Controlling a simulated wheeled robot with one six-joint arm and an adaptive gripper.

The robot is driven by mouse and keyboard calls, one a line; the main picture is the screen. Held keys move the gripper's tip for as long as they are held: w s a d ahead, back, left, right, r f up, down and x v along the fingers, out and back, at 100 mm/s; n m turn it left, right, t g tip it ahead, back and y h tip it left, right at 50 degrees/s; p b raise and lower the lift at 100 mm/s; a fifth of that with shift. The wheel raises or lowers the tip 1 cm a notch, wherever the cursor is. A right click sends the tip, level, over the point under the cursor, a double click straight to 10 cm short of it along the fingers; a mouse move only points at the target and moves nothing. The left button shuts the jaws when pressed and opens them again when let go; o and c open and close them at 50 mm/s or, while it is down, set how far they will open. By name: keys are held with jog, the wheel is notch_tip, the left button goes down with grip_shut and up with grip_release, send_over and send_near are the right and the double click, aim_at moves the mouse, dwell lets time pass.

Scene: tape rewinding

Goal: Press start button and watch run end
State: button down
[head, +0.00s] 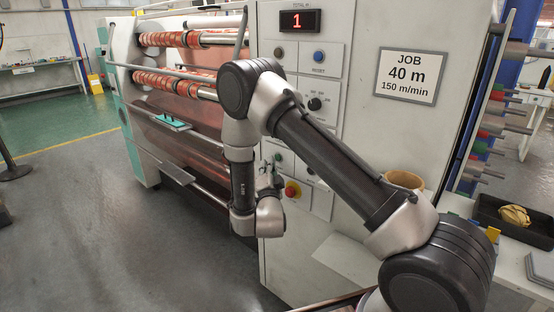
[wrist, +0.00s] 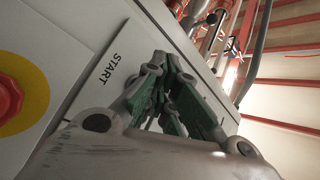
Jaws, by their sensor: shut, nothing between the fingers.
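The control panel (head: 310,130) stands in front of my arm. In the wrist view the START label (wrist: 112,68) is readable on a pale plate, just left of my gripper (wrist: 163,70). The fingers are shut and empty, close to this plate. The start button itself is hidden behind the fingers in that view, and I cannot tell whether they touch it. In the head view my gripper (head: 272,168) is small, at the lower left of the panel. The display (head: 300,21) at the top shows a red 1.
A red emergency button (head: 291,190) on a yellow base sits just below the gripper; it also shows in the wrist view (wrist: 8,98). A sign (head: 408,76) reads JOB 40 m, 150 m/min. Orange rolls (head: 165,82) are on the machine at left. Open floor lies in front.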

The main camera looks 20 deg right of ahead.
jog(key=shift+s+a, duration=0.1)
jog(key=shift+s+a, duration=0.7)
jog(key=shift+a, duration=0.35)
jog(key=shift+s+a, duration=0.65)
jog(key=shift+a, duration=0.35)
